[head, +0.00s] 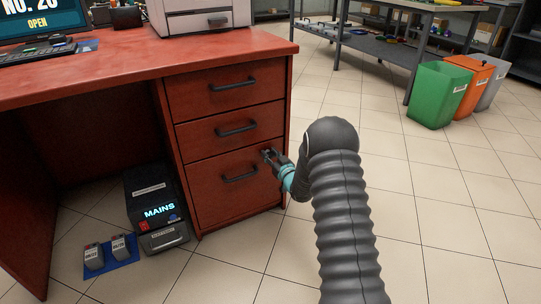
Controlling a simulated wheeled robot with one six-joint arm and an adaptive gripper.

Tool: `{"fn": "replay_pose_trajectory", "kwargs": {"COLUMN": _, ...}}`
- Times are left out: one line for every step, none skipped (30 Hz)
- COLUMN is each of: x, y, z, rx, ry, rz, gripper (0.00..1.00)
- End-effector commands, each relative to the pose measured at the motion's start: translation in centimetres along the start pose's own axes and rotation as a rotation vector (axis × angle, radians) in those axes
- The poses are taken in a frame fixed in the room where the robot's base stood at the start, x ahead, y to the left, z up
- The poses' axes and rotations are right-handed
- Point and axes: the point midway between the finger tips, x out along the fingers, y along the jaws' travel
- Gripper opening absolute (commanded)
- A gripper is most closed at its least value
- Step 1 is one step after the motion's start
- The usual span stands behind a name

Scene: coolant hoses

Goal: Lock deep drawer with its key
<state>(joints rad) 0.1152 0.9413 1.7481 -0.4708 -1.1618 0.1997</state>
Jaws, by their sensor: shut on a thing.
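The deep drawer (223,198) is the lowest and tallest of the three drawers in the red desk. Its front sits flush in the desk, so it looks closed. It has a dark bar handle (240,174). My gripper (269,157) is at the upper right corner of the deep drawer's front, right of the handle. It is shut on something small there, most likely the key. The key and the lock are too small and covered by the fingers to make out.
Two shallower drawers (225,92) above look closed. A black MAINS box (156,205) stands on the floor left of the drawers, with two small grey blocks (93,257) on a blue mat. Green (437,94) and orange bins stand at the back right. The tiled floor right of the desk is clear.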

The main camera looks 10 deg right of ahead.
Motion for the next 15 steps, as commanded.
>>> {"fn": "replay_pose_trajectory", "kwargs": {"x": 0.02, "y": -0.02, "z": -0.02, "rx": -0.001, "ry": 0.001, "rz": 0.0, "gripper": 0.0}}
{"fn": "replay_pose_trajectory", "kwargs": {"x": 0.02, "y": -0.02, "z": -0.01, "rx": -0.002, "ry": 0.001, "rz": 0.0, "gripper": 0.0}}
{"fn": "replay_pose_trajectory", "kwargs": {"x": 0.02, "y": -0.02, "z": 0.0, "rx": -0.004, "ry": 0.001, "rz": 0.0, "gripper": 0.0}}
{"fn": "replay_pose_trajectory", "kwargs": {"x": 0.02, "y": -0.02, "z": 0.02, "rx": -0.007, "ry": 0.001, "rz": 0.0, "gripper": 0.0}}
{"fn": "replay_pose_trajectory", "kwargs": {"x": 0.02, "y": -0.02, "z": 0.04, "rx": -0.012, "ry": 0.001, "rz": 0.0, "gripper": 0.0}}
{"fn": "replay_pose_trajectory", "kwargs": {"x": 0.03, "y": -0.03, "z": 0.06, "rx": -0.02, "ry": 0.001, "rz": 0.0, "gripper": 0.0}}
{"fn": "replay_pose_trajectory", "kwargs": {"x": 0.03, "y": -0.03, "z": 0.08, "rx": -0.028, "ry": 0.001, "rz": 0.0, "gripper": 0.0}}
{"fn": "replay_pose_trajectory", "kwargs": {"x": 0.03, "y": -0.03, "z": 0.1, "rx": -0.036, "ry": 0.001, "rz": 0.0, "gripper": 0.0}}
{"fn": "replay_pose_trajectory", "kwargs": {"x": 0.04, "y": -0.04, "z": 0.13, "rx": -0.051, "ry": 0.001, "rz": 0.0, "gripper": 0.0}}
{"fn": "replay_pose_trajectory", "kwargs": {"x": 0.04, "y": -0.04, "z": 0.14, "rx": -0.065, "ry": 0.002, "rz": 0.0, "gripper": 0.0}}
{"fn": "replay_pose_trajectory", "kwargs": {"x": 0.04, "y": -0.05, "z": 0.17, "rx": -0.079, "ry": 0.002, "rz": 0.0, "gripper": 0.0}}
{"fn": "replay_pose_trajectory", "kwargs": {"x": 0.05, "y": -0.06, "z": 0.21, "rx": -0.102, "ry": 0.002, "rz": 0.0, "gripper": 0.0}}
{"fn": "replay_pose_trajectory", "kwargs": {"x": 0.05, "y": -0.07, "z": 0.24, "rx": -0.119, "ry": 0.002, "rz": 0.0, "gripper": 0.0}}
{"fn": "replay_pose_trajectory", "kwargs": {"x": 0.05, "y": -0.08, "z": 0.25, "rx": -0.141, "ry": 0.003, "rz": 0.0, "gripper": 0.0}}
{"fn": "replay_pose_trajectory", "kwargs": {"x": 0.06, "y": -0.1, "z": 0.24, "rx": -0.17, "ry": 0.003, "rz": 0.0, "gripper": 0.0}}
